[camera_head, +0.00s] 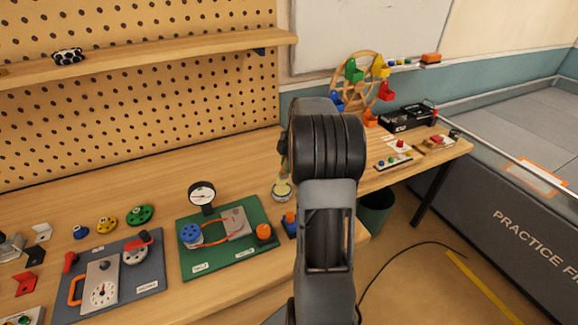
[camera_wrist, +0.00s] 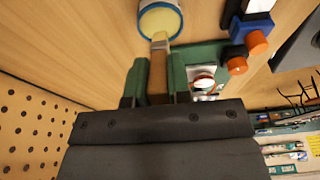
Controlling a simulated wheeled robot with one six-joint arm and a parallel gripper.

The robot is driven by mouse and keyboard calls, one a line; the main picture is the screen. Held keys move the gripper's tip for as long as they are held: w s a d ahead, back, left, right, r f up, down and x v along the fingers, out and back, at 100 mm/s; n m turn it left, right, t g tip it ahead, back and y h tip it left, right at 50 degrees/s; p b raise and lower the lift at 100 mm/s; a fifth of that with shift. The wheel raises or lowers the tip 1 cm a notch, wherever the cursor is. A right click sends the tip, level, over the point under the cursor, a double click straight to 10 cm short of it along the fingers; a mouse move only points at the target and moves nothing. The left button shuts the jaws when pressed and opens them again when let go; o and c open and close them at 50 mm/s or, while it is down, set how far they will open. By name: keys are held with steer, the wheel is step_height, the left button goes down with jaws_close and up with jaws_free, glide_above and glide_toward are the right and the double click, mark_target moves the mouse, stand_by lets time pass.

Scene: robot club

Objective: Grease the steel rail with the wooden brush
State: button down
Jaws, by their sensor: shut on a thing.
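My gripper (camera_wrist: 157,68) is shut on the wooden brush (camera_wrist: 158,80), with its green fingers on either side of the brown handle. The brush's pale tip reaches the near rim of a round tin of yellow grease (camera_wrist: 174,27); I cannot tell if it touches the grease. The tin (camera_head: 284,197) also shows in the head view, just left of my arm, which hides most of the gripper and brush. A grey metal strip at a blue block (camera_wrist: 238,30), cut off by the top edge of the wrist view, may be the steel rail. The head view hides it behind my arm.
A green board (camera_head: 187,265) with a gauge and orange knob is left of the tin. A grey-blue board (camera_head: 140,288) lies further left. A Ferris wheel model (camera_head: 355,85) and black box (camera_head: 405,118) stand at the back right. Bench (camera_head: 150,180) behind the boards is clear.

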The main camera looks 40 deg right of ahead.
steer(key=shift+a+p+v, duration=0.25)
steer(key=shift+p+v, duration=0.45)
steer(key=shift+v, duration=0.45)
steer(key=shift+a+p+v, duration=0.25)
steer(key=shift+p+v, duration=0.4)
steer(key=shift+v, duration=0.5)
steer(key=shift+w, duration=0.1)
